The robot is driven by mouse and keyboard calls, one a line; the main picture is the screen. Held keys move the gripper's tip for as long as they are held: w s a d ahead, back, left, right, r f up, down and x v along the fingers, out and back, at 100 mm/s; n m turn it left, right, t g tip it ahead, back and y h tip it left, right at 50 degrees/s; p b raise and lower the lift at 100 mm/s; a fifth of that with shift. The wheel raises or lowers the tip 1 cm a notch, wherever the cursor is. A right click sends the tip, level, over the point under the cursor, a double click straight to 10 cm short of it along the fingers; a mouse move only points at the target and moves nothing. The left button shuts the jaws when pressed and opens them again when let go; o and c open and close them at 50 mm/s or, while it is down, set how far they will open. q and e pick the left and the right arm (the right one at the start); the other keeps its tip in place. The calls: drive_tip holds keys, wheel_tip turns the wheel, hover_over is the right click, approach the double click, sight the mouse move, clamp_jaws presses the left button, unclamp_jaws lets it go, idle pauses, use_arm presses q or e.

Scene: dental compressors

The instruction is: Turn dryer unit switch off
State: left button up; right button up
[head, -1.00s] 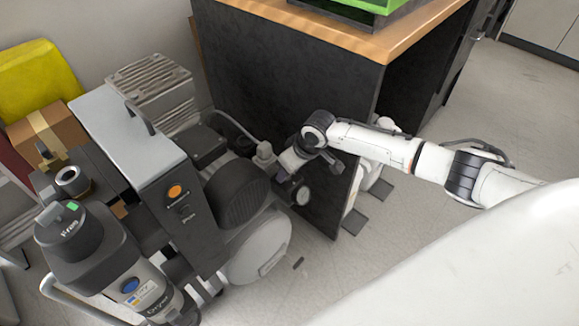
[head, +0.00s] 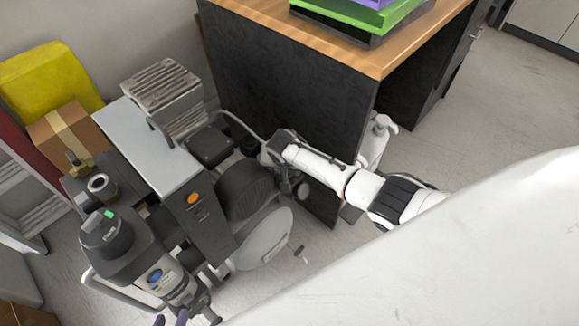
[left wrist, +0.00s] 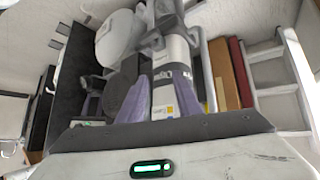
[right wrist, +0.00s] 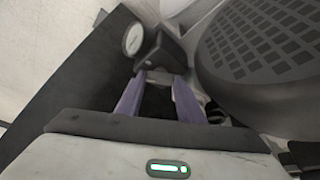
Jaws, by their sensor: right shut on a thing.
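The dryer unit (head: 150,255) is a grey and dark cylinder at lower left in the head view, with a green light on its dark cap and a round blue switch (head: 155,276) on its front. Its labelled body also shows in the left wrist view (left wrist: 172,75). My left gripper (left wrist: 168,92) has its purple fingers spread, with the dryer body seen between them; contact cannot be told. Only its fingertips show at the bottom of the head view. My right gripper (right wrist: 158,85) is shut on a black fitting (right wrist: 160,55) beside a round gauge (right wrist: 133,38).
The compressor housing (head: 200,215) with an orange button stands right of the dryer. A dark cabinet (head: 290,110) with a wooden top is behind my right arm. A cardboard box (head: 68,135) and yellow object (head: 50,80) are at back left. Grey floor is open at right.

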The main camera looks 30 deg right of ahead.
drive_tip(key=m, duration=0.1)
drive_tip(key=m+b, duration=0.1)
drive_tip(key=m, duration=0.1)
drive_tip(key=shift+w+a+f+g+h, duration=0.1)
drive_tip(key=shift+a+f+g+h, duration=0.1)
drive_tip(key=shift+g+h, duration=0.2)
drive_tip(key=shift+w+m+g+b, duration=0.1)
drive_tip(key=shift+m+g+b, duration=0.3)
drive_tip(key=shift+m+b, duration=0.55)
drive_tip(key=shift+m+h+b, duration=0.3)
drive_tip(key=shift+m, duration=0.35)
use_arm(q)
drive_tip(key=shift+w+d+f+b, duration=0.1)
drive_tip(key=shift+f+b, duration=0.05)
drive_tip(key=shift+f, duration=0.4)
drive_tip(key=shift+w+d+f+b, duration=0.1)
drive_tip(key=shift+f+b, duration=0.05)
drive_tip(key=shift+f, duration=0.35)
use_arm(e)
drive_tip(key=shift+r+m+g, duration=0.15)
drive_tip(key=shift+m+g, duration=0.15)
drive_tip(key=shift+m, duration=0.1)
use_arm(q)
drive_tip(key=shift+s+f, duration=0.1)
drive_tip(key=shift+s, duration=0.15)
use_arm(e)
drive_tip(key=shift+d, duration=0.1)
